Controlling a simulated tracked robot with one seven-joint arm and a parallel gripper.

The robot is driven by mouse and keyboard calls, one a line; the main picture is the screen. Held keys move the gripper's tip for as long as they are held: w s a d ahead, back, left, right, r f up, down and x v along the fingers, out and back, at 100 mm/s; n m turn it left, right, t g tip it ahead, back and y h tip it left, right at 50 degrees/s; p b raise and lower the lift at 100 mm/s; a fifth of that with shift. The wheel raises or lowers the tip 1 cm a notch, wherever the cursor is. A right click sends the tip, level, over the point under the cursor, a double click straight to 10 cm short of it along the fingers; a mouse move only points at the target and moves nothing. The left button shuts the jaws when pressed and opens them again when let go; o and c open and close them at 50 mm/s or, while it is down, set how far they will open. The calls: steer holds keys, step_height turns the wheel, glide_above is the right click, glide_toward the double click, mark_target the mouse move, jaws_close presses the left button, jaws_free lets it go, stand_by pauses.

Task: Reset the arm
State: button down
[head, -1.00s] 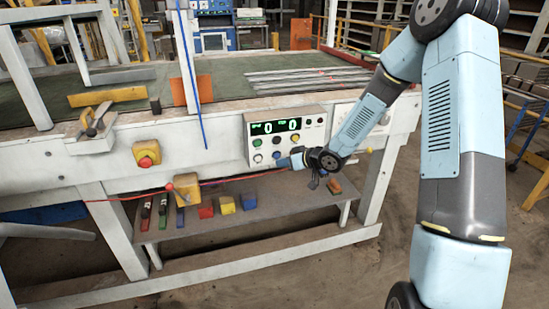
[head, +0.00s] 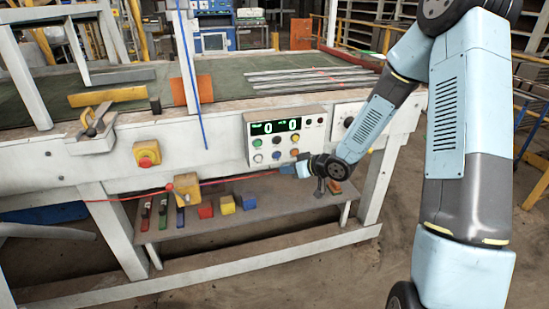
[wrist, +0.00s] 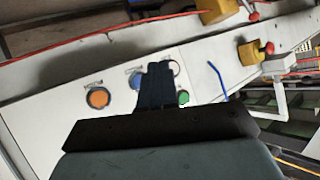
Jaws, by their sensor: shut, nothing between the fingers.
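My arm reaches from the right toward the front of the white workbench (head: 210,155). I cannot tell the exact gap to the panel.
A yellow box with a red button (head: 147,155) juts from the bench front, and another yellow box (head: 187,187) sits lower. A red cable (head: 245,178) runs below the panel. The lower shelf (head: 270,220) holds several coloured blocks. A blue cable (head: 190,75) hangs left of the panel.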

steer(key=shift+d+r, duration=0.1)
steer(key=s+d+r+m+h, duration=0.1)
steer(key=s+d+r+h, duration=0.15)
steer(key=d+r, duration=0.3)
steer(key=s+d+r+m+t+h, duration=0.1)
steer(key=s+d+r+h, duration=0.1)
steer(key=d+r+h, duration=0.3)
steer(key=s+d+r+m+h, duration=0.2)
steer(key=d+r+h, duration=0.1)
steer(key=d+r, duration=0.3)
steer(key=s+r+m+g, duration=0.1)
steer(key=s+r, duration=0.3)
steer(key=s, duration=0.4)
steer(key=s+d+r+m, duration=0.1)
steer(key=s+r, duration=0.2)
steer(key=s, duration=0.6)
steer(key=s+d+r+m+g, duration=0.1)
steer(key=s+r, duration=0.3)
steer(key=s, duration=0.4)
steer(key=shift+s+r+m+g+y, duration=0.3)
steer(key=shift+s+m+y, duration=0.1)
steer(key=shift+m, duration=0.1)
